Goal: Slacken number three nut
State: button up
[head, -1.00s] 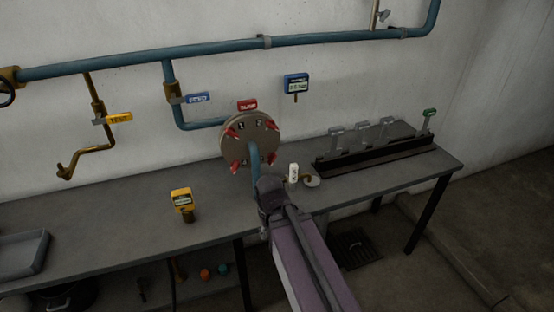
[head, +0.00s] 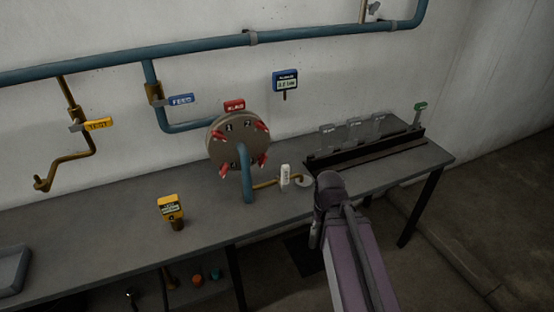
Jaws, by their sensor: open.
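The round grey-brown flange cover (head: 216,149) stands above the bench against the wall, with red handled nuts around its face. One is upper left (head: 219,135), one upper right (head: 262,127), one lower left (head: 224,171) and one lower right (head: 262,159). Small number plates sit beside them. The upper ones look like 1 and 2; the lower ones are too small to read, so I cannot tell which nut is number three. A blue pipe (head: 246,175) crosses the lower face. My arm is to the right of the cover, apart from it; I cannot make out my gripper.
A red tag (head: 234,105) sits above the cover, a blue gauge (head: 285,82) on the wall. A white-tagged valve (head: 285,176) stands right of the pipe, a yellow meter (head: 171,209) left. A black rack (head: 365,150) with upright tags is at right. The bench's left middle is clear.

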aim_at(262, 158)
jog(key=z, duration=0.25)
jog(key=k, duration=1.25)
jog(key=u, duration=0.7)
jog(key=i, duration=1)
jog(key=u, duration=0.1)
